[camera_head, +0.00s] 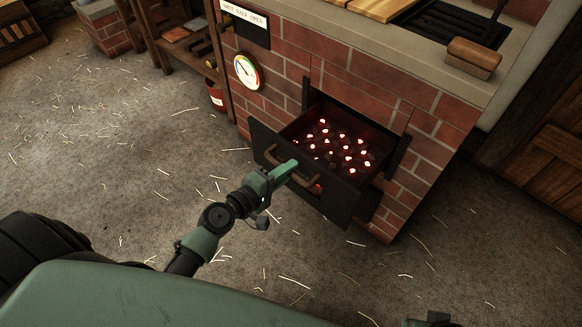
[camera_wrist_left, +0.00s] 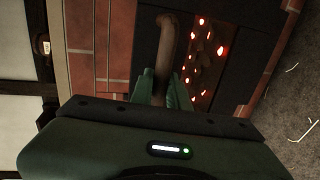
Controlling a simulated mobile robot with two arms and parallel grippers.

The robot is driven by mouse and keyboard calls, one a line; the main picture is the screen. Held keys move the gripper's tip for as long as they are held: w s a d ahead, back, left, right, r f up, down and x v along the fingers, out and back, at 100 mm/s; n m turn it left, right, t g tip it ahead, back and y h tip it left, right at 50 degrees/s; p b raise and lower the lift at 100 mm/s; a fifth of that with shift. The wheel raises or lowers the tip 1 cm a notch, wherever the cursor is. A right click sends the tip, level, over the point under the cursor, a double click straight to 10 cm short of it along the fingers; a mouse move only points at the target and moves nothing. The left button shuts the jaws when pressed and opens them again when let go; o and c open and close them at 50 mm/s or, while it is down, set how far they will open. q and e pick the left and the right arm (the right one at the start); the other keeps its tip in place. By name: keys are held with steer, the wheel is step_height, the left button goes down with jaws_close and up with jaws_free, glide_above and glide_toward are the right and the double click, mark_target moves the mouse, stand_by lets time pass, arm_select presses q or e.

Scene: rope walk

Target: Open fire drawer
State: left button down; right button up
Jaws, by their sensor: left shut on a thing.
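The fire drawer (camera_head: 262,141) stands pulled out of the brick stove, with a dark metal front and glowing coals (camera_head: 338,144) inside. Its brown curved handle (camera_head: 304,181) is on the front face. My left gripper (camera_head: 288,168) is shut on the left part of the handle. In the left wrist view the handle (camera_wrist_left: 166,45) runs down between the two green fingers (camera_wrist_left: 160,88), and glowing coals show to the right. My right gripper cannot be made out clearly; only a dark part shows at the bottom edge of the head view.
The brick stove (camera_head: 428,130) carries a round gauge (camera_head: 246,71), a sign (camera_head: 244,18) and a brown block (camera_head: 474,57) on top. A wooden shelf (camera_head: 180,45) and red bucket (camera_head: 216,96) stand to the left. The straw-strewn floor (camera_head: 110,130) is open.

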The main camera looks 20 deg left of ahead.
arm_select(q)
steer(key=c, duration=1.4)
jaws_free()
steer(key=shift+o, duration=0.2)
